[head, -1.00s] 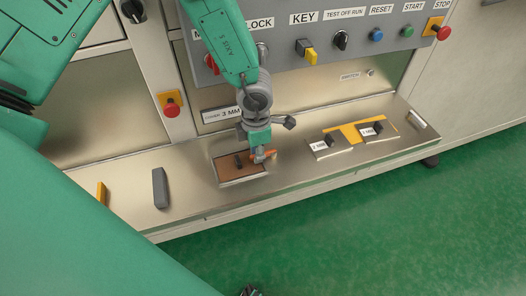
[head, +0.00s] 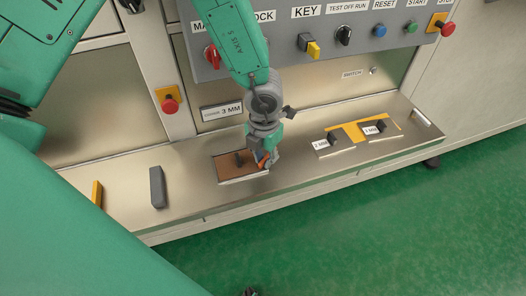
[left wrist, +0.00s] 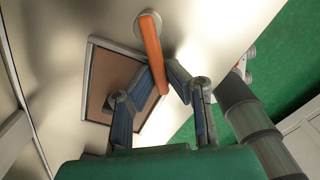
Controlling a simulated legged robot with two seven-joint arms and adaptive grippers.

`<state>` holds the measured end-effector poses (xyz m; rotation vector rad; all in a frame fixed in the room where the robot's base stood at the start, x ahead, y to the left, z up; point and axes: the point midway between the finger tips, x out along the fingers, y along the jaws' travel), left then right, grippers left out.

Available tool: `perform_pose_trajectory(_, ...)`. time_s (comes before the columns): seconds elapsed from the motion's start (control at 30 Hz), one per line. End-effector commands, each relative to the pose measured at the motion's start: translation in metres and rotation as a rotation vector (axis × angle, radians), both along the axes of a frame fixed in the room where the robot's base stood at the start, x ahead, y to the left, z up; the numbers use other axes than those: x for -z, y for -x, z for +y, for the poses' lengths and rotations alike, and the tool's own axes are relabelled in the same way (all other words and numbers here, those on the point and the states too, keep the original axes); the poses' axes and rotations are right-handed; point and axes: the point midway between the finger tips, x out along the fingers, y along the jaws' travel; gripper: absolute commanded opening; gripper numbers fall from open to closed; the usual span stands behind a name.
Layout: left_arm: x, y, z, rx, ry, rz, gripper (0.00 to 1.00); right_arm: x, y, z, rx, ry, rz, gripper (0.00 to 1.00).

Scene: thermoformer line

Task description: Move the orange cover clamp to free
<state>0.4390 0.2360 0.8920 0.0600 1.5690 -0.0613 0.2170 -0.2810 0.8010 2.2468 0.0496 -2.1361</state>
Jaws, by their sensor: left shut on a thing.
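The orange cover clamp (head: 263,161) is a slim bar at the right edge of the brown framed plate (head: 228,169) on the metal ledge. In the left wrist view the clamp (left wrist: 151,48) runs from a round pale pivot down between my fingers, and partly overlaps the frame of the brown plate (left wrist: 105,80). My left gripper (head: 266,158) is shut on the clamp, with one finger on each side of its free end; the fingers also show in the left wrist view (left wrist: 164,84). In the head view the gripper hides part of the clamp. My right gripper is not in view.
A grey block (head: 157,187) and a yellow block (head: 97,194) stand left on the ledge. Plates labelled 2 MM (head: 333,148) and 1 MM (head: 374,133) lie right. The control panel (head: 280,40) with knobs and buttons overhangs behind. A red stop button (head: 169,104) sits left.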

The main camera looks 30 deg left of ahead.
Motion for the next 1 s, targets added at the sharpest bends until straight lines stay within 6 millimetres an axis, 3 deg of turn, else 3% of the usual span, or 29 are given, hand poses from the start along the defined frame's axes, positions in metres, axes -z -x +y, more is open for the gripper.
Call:
perform_pose_trajectory(0.27,0.0,-0.001,0.0,-0.022,-0.001,-0.002,0.0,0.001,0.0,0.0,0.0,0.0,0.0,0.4)
perform_pose_trajectory(0.5,0.0,-0.002,-0.012,-0.28,0.0,-0.003,0.0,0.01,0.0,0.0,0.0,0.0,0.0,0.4)
perform_pose_trajectory(0.83,-0.001,-0.002,-0.014,-0.323,-0.001,-0.002,0.0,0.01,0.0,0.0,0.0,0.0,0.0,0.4)
perform_pose_trajectory(1.0,0.0,-0.006,-0.021,-0.506,0.0,-0.004,0.0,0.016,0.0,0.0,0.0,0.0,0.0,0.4)
